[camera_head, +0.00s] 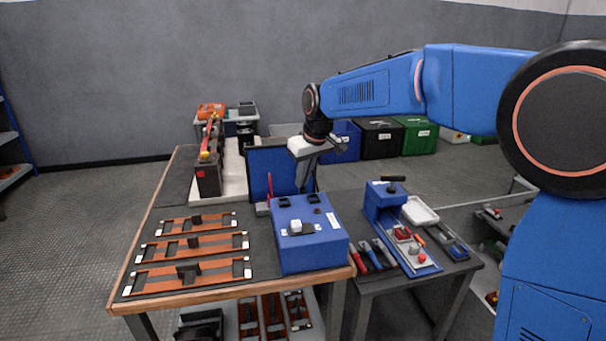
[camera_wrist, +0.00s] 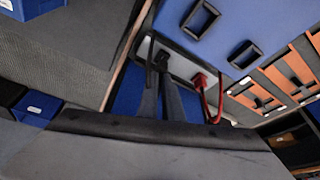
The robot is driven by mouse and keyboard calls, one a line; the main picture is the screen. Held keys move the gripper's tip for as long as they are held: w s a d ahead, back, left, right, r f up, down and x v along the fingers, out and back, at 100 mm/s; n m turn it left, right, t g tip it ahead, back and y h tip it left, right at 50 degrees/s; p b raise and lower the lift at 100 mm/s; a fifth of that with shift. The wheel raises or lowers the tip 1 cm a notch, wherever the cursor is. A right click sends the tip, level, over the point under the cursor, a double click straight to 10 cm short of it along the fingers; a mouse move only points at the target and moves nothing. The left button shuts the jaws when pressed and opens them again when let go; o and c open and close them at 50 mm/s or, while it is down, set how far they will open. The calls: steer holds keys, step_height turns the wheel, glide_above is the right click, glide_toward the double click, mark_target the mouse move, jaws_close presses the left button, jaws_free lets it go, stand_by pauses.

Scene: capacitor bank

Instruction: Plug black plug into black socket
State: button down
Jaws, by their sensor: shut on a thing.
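My gripper (camera_head: 303,186) points down behind the blue box, and its fingers also show in the wrist view (camera_wrist: 161,72). It is shut on the black plug (camera_wrist: 161,60), a small dark piece at the fingertips. The plug is over or in a grey holder (camera_wrist: 180,66); I cannot tell whether it touches. The blue box (camera_head: 310,248) stands at the table's front right. Two black-rimmed sockets (camera_wrist: 201,18) and (camera_wrist: 242,53) are on it, apart from the plug. In the head view the sockets (camera_head: 284,203) and (camera_head: 313,198) lie along its rear top edge.
A red plug (camera_wrist: 200,80) with a red cable stands in the holder beside my fingers. A blue upright panel (camera_head: 268,170) is close behind. Copper-coloured bar frames (camera_head: 195,245) lie at the left. A side table at the right carries a blue fixture (camera_head: 383,200) and tools.

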steer(key=shift+f, duration=0.4)
steer(key=shift+f, duration=0.35)
stand_by(0.5)
steer(key=c, duration=1.8)
jaws_free()
steer(key=shift+c, duration=0.2)
steer(key=shift+r, duration=0.1)
steer(key=v, duration=1.7)
steer(key=s+d+f+m, duration=0.1)
steer(key=s+d+m, duration=0.1)
steer(key=s+d, duration=0.55)
steer(key=s+d+f+m+h, duration=0.1)
steer(key=s+d+f+m, duration=0.2)
steer(key=s+d+f, duration=0.7)
steer(key=s+d+f+m+t+h, duration=0.1)
steer(key=s+d+f+m, duration=0.1)
steer(key=s+d+f, duration=0.8)
steer(key=s+d, duration=0.2)
steer(key=s, duration=0.5)
steer(key=shift+m+t+h, duration=0.3)
steer(key=shift+m, duration=0.1)
